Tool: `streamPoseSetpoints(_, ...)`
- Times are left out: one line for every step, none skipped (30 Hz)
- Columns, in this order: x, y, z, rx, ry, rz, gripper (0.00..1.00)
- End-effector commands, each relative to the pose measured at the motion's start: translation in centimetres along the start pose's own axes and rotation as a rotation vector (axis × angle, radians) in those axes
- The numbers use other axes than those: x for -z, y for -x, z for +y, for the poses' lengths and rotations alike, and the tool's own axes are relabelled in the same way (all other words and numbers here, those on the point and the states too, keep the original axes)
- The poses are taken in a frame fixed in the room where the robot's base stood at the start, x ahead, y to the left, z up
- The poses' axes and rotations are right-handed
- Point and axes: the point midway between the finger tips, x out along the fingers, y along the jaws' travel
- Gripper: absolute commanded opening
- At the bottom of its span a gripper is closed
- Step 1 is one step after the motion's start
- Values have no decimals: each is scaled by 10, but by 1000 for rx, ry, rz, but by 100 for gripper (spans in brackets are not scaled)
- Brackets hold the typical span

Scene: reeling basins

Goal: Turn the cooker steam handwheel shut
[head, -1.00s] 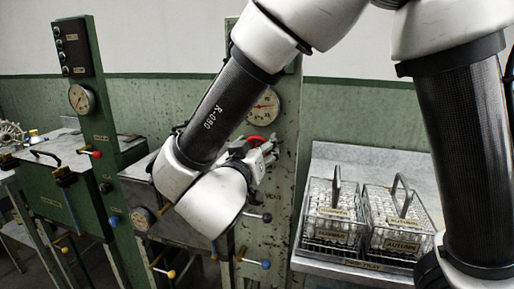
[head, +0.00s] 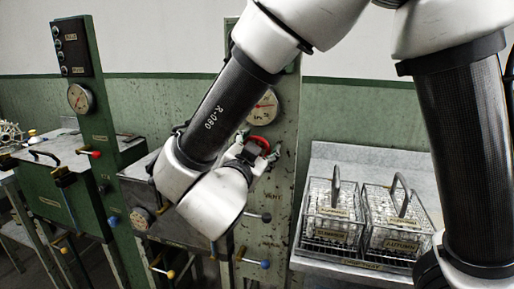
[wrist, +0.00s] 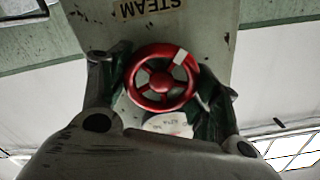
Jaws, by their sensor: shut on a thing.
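The red steam handwheel (wrist: 160,78) has spokes and a white mark on its rim, at the upper right of the wheel in the wrist view. A plate marked STEAM (wrist: 148,8) shows upside down above it. My gripper (wrist: 165,85) has one finger on each side of the wheel and is shut on its rim. In the head view the red wheel (head: 260,141) shows only in part, on the green post below the round gauge (head: 262,106). My gripper (head: 250,153) and forearm hide the rest of it.
Two wire baskets of glass tubes (head: 335,213) stand on a metal tray table (head: 350,262) to the right. Levers with blue (head: 265,264) and yellow knobs stick out below my gripper. A green cabinet post with another gauge (head: 81,98) stands at left.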

Motion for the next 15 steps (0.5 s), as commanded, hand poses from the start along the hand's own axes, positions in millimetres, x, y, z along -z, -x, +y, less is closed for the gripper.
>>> streamPoseSetpoints(0,0,0,0,-26,0,38)
streamPoseSetpoints(0,0,0,0,-43,0,38)
streamPoseSetpoints(0,0,0,0,-62,0,38)
streamPoseSetpoints(0,0,0,0,-77,0,38)
streamPoseSetpoints(0,0,0,0,-88,0,38)
streamPoseSetpoints(0,0,0,0,-104,0,38)
streamPoseSetpoints(0,0,0,0,-114,0,38)
streamPoseSetpoints(0,0,1,0,-122,0,38)
streamPoseSetpoints(0,0,1,0,-133,0,38)
streamPoseSetpoints(0,0,1,0,-139,0,38)
streamPoseSetpoints(0,0,1,0,-144,0,38)
streamPoseSetpoints(0,0,1,0,-150,0,38)
streamPoseSetpoints(0,0,1,0,-154,0,38)
streamPoseSetpoints(0,0,1,0,-157,0,38)
streamPoseSetpoints(0,0,1,0,-160,0,38)
